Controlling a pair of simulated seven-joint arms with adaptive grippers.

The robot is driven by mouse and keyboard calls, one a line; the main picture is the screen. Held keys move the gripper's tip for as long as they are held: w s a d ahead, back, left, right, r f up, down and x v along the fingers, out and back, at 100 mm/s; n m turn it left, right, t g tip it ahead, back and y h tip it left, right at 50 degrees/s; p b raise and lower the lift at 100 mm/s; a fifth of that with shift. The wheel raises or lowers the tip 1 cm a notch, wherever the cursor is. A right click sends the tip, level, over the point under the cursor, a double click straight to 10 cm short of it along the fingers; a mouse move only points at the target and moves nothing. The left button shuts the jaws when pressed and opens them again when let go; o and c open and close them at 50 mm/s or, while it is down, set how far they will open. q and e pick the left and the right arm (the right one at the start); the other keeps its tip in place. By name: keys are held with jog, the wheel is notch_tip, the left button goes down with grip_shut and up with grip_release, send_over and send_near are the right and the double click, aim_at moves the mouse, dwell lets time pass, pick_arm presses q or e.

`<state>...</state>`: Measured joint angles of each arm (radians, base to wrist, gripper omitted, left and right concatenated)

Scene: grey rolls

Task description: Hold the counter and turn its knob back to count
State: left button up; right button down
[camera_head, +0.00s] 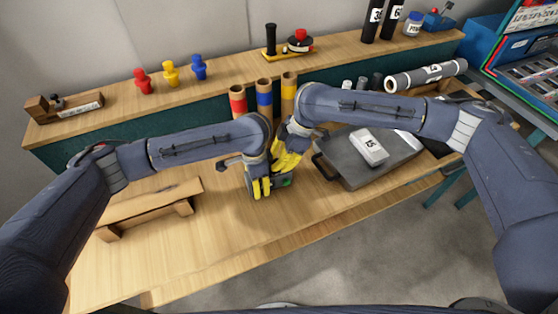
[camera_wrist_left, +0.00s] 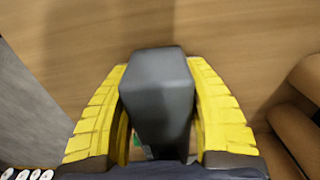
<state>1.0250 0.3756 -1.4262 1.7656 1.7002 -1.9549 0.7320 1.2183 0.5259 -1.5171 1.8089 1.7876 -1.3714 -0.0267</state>
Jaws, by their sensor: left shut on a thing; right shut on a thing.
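The counter (camera_head: 285,181) is a small dark grey body with a green patch, held just above the wooden table in the head view. My left gripper (camera_head: 261,187) is shut on it, with yellow fingers on both sides. In the left wrist view the counter's grey block (camera_wrist_left: 157,95) sits between those fingers, with a bit of green below. My right gripper (camera_head: 286,161) is right behind and above the counter, its yellow fingers closed at the counter's knob. The knob itself is hidden by the fingers.
A wooden stand (camera_head: 150,208) is at left. A grey case (camera_head: 355,172) with a white labelled block (camera_head: 369,146) is at right. Red, blue and yellow banded tubes (camera_head: 264,97) stand behind the grippers. The table's front (camera_head: 215,260) is clear.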

jog(key=shift+s+a, duration=0.1)
jog(key=shift+a, duration=0.05)
jog(key=c, duration=1.1)
grip_release()
jog(key=v, duration=1.2)
jog(key=shift+o, duration=0.2)
